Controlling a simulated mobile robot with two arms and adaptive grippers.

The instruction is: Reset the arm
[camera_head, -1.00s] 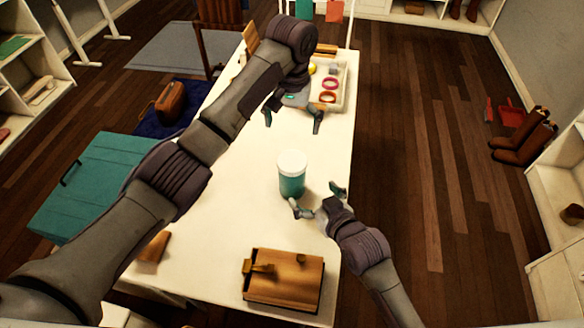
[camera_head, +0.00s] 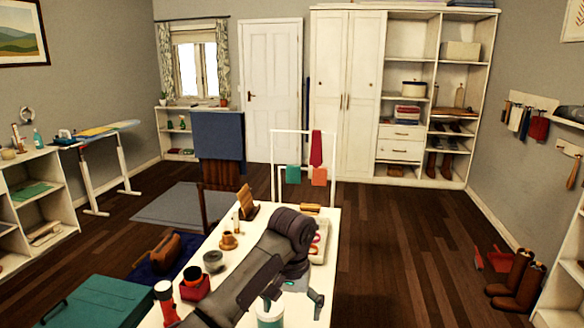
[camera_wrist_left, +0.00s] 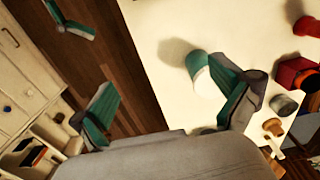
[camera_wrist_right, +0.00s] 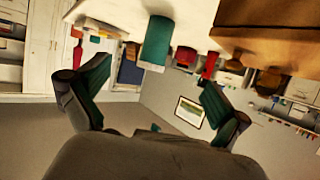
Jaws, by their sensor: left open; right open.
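My left gripper (camera_head: 293,300) is open and empty above the white table (camera_head: 262,225), just beyond a jar (camera_head: 270,317) cut off by the lower edge of the head view. The left wrist view shows its two teal fingers (camera_wrist_left: 166,108) spread, with the teal-and-white jar (camera_wrist_left: 199,72) beside the right finger. I cannot tell there whether they touch. My right gripper (camera_wrist_right: 152,92) shows in its own wrist view, fingers spread with nothing between them. The jar (camera_wrist_right: 157,42) stands beyond it. The right arm is outside the head view.
Cups and a red box (camera_head: 195,284) stand along the table's left side. A tray (camera_head: 319,243) lies beyond my left wrist. A teal case (camera_head: 95,300) is left of the table. Brown boots (camera_head: 516,282) stand on the right.

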